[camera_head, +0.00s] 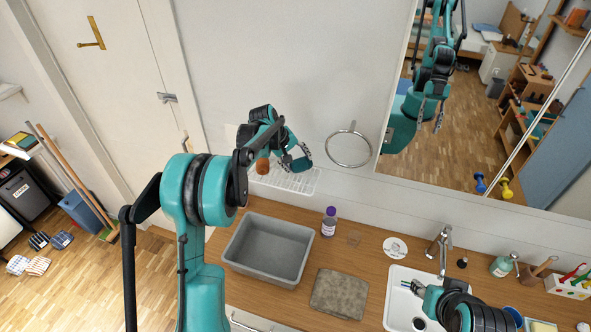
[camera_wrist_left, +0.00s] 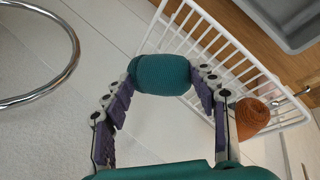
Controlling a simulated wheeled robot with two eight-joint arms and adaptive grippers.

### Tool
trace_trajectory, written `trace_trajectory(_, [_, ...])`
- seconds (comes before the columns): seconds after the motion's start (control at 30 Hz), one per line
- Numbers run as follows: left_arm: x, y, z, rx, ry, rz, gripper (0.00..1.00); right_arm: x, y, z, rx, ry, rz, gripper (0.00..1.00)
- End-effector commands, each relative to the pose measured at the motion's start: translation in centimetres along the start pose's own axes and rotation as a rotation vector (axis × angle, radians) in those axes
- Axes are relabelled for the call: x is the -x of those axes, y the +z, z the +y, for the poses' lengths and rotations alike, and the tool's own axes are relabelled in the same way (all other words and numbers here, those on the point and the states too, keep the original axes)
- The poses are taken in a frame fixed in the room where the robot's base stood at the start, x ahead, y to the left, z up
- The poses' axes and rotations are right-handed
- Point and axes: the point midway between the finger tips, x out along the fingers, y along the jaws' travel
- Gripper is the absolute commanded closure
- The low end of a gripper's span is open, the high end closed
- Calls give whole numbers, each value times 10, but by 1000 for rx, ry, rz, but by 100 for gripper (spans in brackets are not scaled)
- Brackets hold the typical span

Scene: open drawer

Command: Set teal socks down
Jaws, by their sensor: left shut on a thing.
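The teal socks are a rolled bundle (camera_wrist_left: 162,74) in the left wrist view, held between the two purple-padded fingers of my left gripper (camera_head: 298,158). In the head view the bundle is hard to tell from my teal gripper. A white wire rack (camera_head: 297,182) is fixed low on the wall just below my gripper; in the left wrist view the rack (camera_wrist_left: 232,52) lies behind and right of the socks. Whether the socks touch it I cannot tell. My right gripper (camera_head: 410,287) is over the sink, and its fingers are mostly hidden.
A rust-orange roll (camera_head: 262,165) sits at the rack's left part. A metal towel ring (camera_head: 349,148) hangs right of my left gripper. Below are a grey bin (camera_head: 270,247), a purple-capped bottle (camera_head: 329,222) and a folded grey cloth (camera_head: 340,293) on the wooden counter (camera_head: 365,256).

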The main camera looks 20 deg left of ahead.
Motion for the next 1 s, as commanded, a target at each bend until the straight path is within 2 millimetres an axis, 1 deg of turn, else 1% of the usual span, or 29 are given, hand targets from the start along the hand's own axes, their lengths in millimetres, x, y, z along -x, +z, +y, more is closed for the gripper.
trace_trajectory(0.03, [-1, -4, -4, 2, 0, 0, 71, 1, -1, 0, 0, 0, 0, 60])
trace_trajectory(0.17, [-7, -8, -9, 1, 0, -1, 71, 2, -1, 0, 0, 0, 0, 60])
trace_trajectory(0.3, [-26, -7, -19, 0, 0, -1, 71, 4, -2, 0, 0, 0, 0, 60])
trace_trajectory(0.4, [-36, -7, -24, 0, 0, -1, 71, 4, -3, 0, 0, 0, 0, 60])
trace_trajectory(0.5, [-39, -6, -26, 0, 0, -1, 71, 4, -3, 0, 0, 0, 0, 60])
trace_trajectory(0.7, [-39, -6, -26, 0, 0, -1, 71, 4, -3, 0, 0, 0, 0, 60])
trace_trajectory(0.83, [-43, -6, -28, 0, 0, -1, 71, 0, 0, 0, 0, 0, 0, 60])
trace_trajectory(0.87, [-42, -6, -27, 0, 0, -1, 34, 1, -1, 0, 0, 0, 0, 60])
trace_trajectory(0.9, [-42, -6, -27, 0, 0, -1, 24, 2, -1, 0, 0, 0, 0, 60])
trace_trajectory(0.93, [-42, -6, -27, 0, 0, -1, 22, 2, -1, 0, 0, 0, 0, 60])
trace_trajectory(1.0, [-41, -6, -27, 0, 0, -1, 22, 2, -1, 0, 0, 0, 0, 60])
